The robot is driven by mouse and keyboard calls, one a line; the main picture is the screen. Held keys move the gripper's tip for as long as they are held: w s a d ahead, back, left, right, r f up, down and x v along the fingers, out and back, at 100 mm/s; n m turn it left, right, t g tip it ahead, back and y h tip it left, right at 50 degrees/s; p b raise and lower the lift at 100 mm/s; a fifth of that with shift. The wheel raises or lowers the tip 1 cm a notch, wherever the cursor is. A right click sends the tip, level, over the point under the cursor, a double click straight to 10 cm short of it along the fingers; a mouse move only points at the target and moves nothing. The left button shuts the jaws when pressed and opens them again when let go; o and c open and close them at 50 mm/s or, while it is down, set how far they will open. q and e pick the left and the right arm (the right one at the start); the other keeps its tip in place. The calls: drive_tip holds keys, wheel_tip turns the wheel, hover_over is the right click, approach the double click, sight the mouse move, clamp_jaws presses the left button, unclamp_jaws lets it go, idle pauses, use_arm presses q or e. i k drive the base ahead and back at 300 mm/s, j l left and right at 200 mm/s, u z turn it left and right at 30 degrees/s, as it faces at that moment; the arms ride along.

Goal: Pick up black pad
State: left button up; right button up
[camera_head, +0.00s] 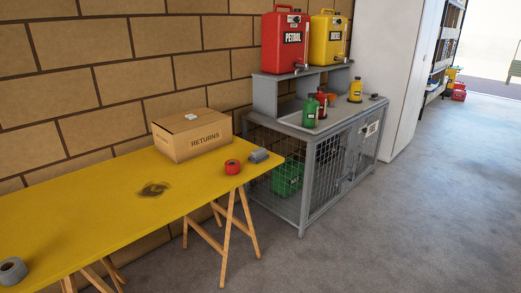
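I cannot make out a clear black pad. A flat dark patch (153,189) lies on the yellow table (85,213); it looks like a stain, but I cannot tell for sure. A small dark grey item (374,97) sits at the right end of the grey cage cabinet's top (300,122); it is too small to identify. Neither of my grippers is in view.
The table also bears a RETURNS box (190,138), a red roll (232,167), a grey item (259,156) and a grey roll (12,271). PETROL (285,45) and DIESEL (327,42) cans stand on the cabinet's shelf, bottles below. The floor at right is clear.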

sight(259, 155)
drive_tip(key=i+l+u, duration=0.15)
drive_tip(key=i+l, duration=0.6)
drive_tip(key=i+l+u, duration=0.15)
drive_tip(key=i+l, duration=0.65)
